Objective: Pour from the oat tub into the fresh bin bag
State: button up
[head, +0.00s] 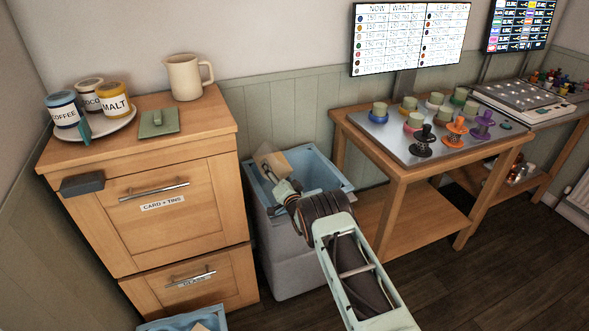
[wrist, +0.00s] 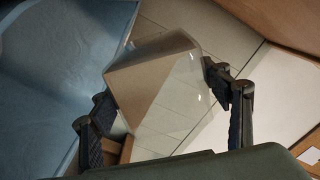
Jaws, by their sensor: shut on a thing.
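The oat tub (wrist: 155,85) is a clear, squarish container with brown contents in the wrist view. It is tilted between the fingers of my gripper (wrist: 158,90), which is shut on it. In the head view the tub (head: 271,165) is at the left rim of a grey bin, at the end of my gripper (head: 283,184). The bin bag (head: 322,172) is pale blue and lines this open bin. A blue sheet, likely the bag (wrist: 50,75), fills the left of the wrist view. Whether any oats are falling cannot be told; the bag's bottom is hidden.
A wooden cabinet (head: 170,215) stands close left of the bin, with a plate of tins, a jug (head: 188,77) and a green lid (head: 158,122) on top. A table (head: 405,150) with coloured pieces stands right. A blue-lined container (head: 160,325) is at the bottom left.

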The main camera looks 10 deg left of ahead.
jog(key=shift+f+m, duration=0.2)
jog(key=shift+m, duration=0.6)
dwell(1.5)
jog(key=shift+w+d+r+m, duration=0.15)
jog(key=shift+r+m, duration=0.3)
jog(key=shift+m, duration=0.4)
jog(key=shift+w+d+r+m, duration=0.15)
jog(key=shift+r+m, duration=0.3)
jog(key=shift+m, duration=0.4)
dwell(2.7)
jog(key=shift+w+d+r+m, duration=0.2)
jog(key=shift+d+r+m, duration=0.05)
jog(key=shift+d+m, duration=0.3)
dwell(0.8)
